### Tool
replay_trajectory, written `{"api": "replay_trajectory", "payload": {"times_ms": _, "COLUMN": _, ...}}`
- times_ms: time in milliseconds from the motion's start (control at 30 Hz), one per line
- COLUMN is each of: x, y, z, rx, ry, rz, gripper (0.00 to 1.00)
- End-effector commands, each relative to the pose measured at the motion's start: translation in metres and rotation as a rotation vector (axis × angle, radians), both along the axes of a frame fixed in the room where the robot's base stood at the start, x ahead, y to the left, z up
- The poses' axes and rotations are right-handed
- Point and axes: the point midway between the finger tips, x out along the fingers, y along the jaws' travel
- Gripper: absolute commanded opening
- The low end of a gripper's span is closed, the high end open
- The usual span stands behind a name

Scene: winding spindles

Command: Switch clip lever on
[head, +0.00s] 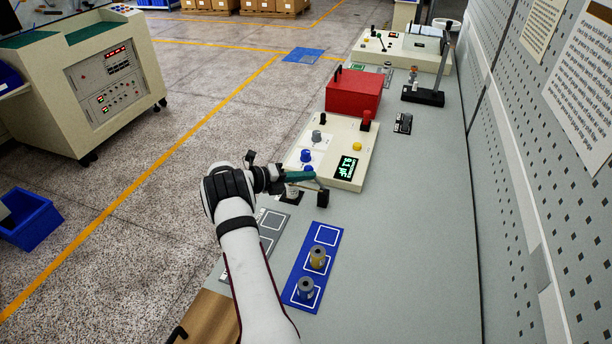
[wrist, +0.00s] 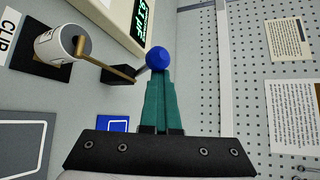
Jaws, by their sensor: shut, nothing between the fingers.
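The clip lever shows in the wrist view as a blue ball knob (wrist: 157,58) on a short rod beside a black block (wrist: 118,76). A brass arm runs from a white cylinder (wrist: 58,45) on a black base to this block. The "CLIP" label (wrist: 12,38) lies to the left. My gripper (wrist: 159,76) is shut and empty, its teal fingertips right at the blue knob; I cannot tell whether they touch it. In the head view, my gripper (head: 313,175) is beside the front of the cream instrument, above the black block (head: 322,198); the arm partly hides the clip.
The cream instrument (head: 341,140) with knobs and a green display stands just beyond. A blue mat (head: 326,254) with spools lies nearer, and a red box (head: 354,92) farther back. The grey bench (head: 420,220) is clear to the right, up to the pegboard wall.

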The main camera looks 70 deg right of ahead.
Motion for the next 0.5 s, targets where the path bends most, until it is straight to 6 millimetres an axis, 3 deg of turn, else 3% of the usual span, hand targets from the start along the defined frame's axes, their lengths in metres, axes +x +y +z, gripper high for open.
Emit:
{"api": "replay_trajectory", "payload": {"times_ms": 333, "x": 0.000, "y": 0.001, "z": 0.003, "rx": -0.003, "ry": -0.001, "rz": 0.005, "gripper": 0.00}}
{"api": "replay_trajectory", "payload": {"times_ms": 500, "x": -0.022, "y": 0.015, "z": 0.022, "rx": -0.001, "ry": -0.001, "rz": 0.001, "gripper": 0.00}}
